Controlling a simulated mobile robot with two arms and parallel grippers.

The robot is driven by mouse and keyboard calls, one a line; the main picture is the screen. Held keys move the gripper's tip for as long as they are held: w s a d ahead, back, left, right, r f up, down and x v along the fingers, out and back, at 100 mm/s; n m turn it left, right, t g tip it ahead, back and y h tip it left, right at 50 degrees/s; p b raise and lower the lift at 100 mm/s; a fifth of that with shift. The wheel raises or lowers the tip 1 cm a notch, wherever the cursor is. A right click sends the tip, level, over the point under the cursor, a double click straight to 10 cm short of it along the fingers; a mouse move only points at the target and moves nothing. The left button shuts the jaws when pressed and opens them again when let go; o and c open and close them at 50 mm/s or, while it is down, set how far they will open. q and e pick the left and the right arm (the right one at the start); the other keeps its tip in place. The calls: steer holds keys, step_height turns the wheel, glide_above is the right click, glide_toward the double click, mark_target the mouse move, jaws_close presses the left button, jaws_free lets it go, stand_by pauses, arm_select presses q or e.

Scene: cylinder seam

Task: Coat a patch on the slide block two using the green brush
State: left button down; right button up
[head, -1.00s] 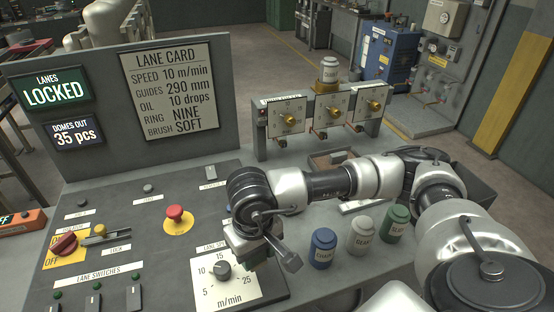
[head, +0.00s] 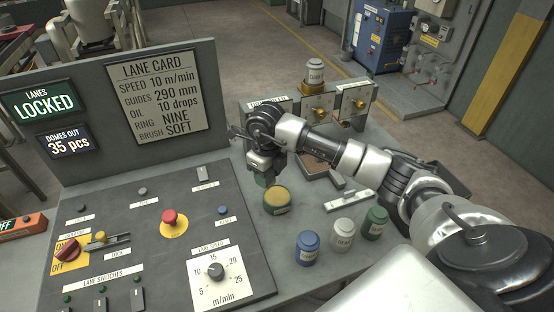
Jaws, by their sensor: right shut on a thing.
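My right gripper (head: 262,168) is above the back middle of the bench, behind an open green tin (head: 277,208) with a yellow top. It is shut on a small dark green piece (head: 263,180), which looks like the green brush; the gripper hides most of it. I cannot tell whether its tip touches anything. I cannot pick out slide block two for certain. A brown open box (head: 318,178) lies to the right of the gripper, partly behind my arm. A pale flat piece with a label (head: 350,204) lies in front of it. My left gripper is out of view.
The control panel (head: 120,215) with a red button (head: 169,217) fills the left.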

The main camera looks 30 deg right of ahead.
steer(key=shift+w+d+f+m+b, duration=0.1)
steer(key=shift+d+f+m+b, duration=0.45)
steer(key=shift+f+m, duration=0.55)
steer(key=shift+w+d+f+m+b, duration=0.15)
steer(key=shift+d+f+m+b, duration=0.3)
steer(key=shift+f+m, duration=0.65)
steer(key=shift+w+d+f+m+b, duration=0.1)
steer(key=shift+d+f+m+b, duration=0.45)
steer(key=shift+f+m, duration=0.5)
steer(key=shift+s+f+b, duration=0.1)
steer(key=shift+f+b, duration=0.25)
steer(key=shift+f, duration=0.2)
steer(key=shift+r, duration=0.1)
step_height(320, 180, up, 7)
steer(key=p, duration=0.4)
steer(key=shift+p, duration=0.4)
stand_by(0.6)
